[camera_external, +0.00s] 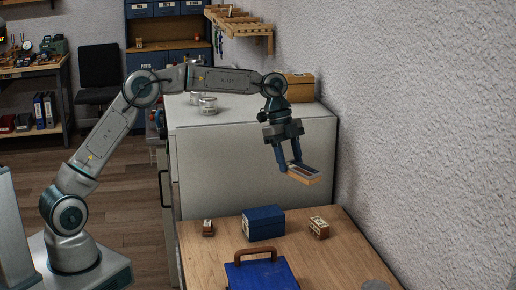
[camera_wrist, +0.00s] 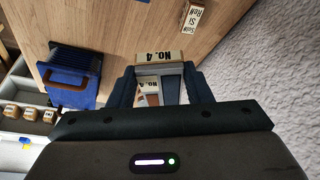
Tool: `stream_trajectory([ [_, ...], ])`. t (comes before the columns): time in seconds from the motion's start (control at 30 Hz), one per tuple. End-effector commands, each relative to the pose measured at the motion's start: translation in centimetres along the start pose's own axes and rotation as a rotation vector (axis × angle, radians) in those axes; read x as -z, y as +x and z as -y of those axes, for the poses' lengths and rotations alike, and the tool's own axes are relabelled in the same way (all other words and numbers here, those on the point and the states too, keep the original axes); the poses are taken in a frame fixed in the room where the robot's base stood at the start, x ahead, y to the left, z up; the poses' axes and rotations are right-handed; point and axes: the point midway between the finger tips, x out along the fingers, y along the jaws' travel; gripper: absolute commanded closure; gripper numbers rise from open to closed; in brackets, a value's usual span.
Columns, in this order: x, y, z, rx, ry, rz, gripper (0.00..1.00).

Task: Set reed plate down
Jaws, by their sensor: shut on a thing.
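My gripper (camera_external: 288,158) hangs at the end of my bent arm, above the far side of the wooden table (camera_external: 342,262). It is shut on the reed plate (camera_external: 305,175), a flat piece with a wood-coloured edge and darker face, held tilted in the air and apart from the table. In the wrist view the reed plate (camera_wrist: 172,90) lies between the two dark fingers (camera_wrist: 160,88), with an upside-down "No. 4" label. A second "No. 4" label shows near it. The plate's lower part is hidden by the gripper body.
On the table stand a blue box (camera_external: 263,223), a small labelled block (camera_external: 208,228) to its left, another (camera_external: 319,228) to its right, and a blue case (camera_external: 262,275) with a brown handle. A pale cabinet (camera_external: 225,165) stands behind. A textured wall (camera_external: 430,130) is close on the right.

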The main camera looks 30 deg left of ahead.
Motion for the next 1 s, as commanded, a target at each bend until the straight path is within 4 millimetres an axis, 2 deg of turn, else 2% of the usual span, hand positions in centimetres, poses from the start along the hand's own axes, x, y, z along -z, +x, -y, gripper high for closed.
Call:
stream_trajectory([
  [0.03,0.7,2.9,-1.6,-0.032,0.07,-0.002,0.8],
  [0.2,2.6,8.7,-6.0,-0.113,0.282,-0.017,0.8],
  [0.3,3.2,10.9,-7.9,-0.148,0.366,-0.026,0.8],
  [0.4,3.6,12.2,-9.2,-0.168,0.421,-0.033,0.8],
  [0.57,3.3,14.1,-9.9,-0.183,0.452,-0.037,0.8],
  [0.8,1.9,17.9,-9.9,-0.183,0.451,-0.038,0.8],
  [1.0,1.3,19.4,-9.9,-0.181,0.45,-0.037,0.8],
])
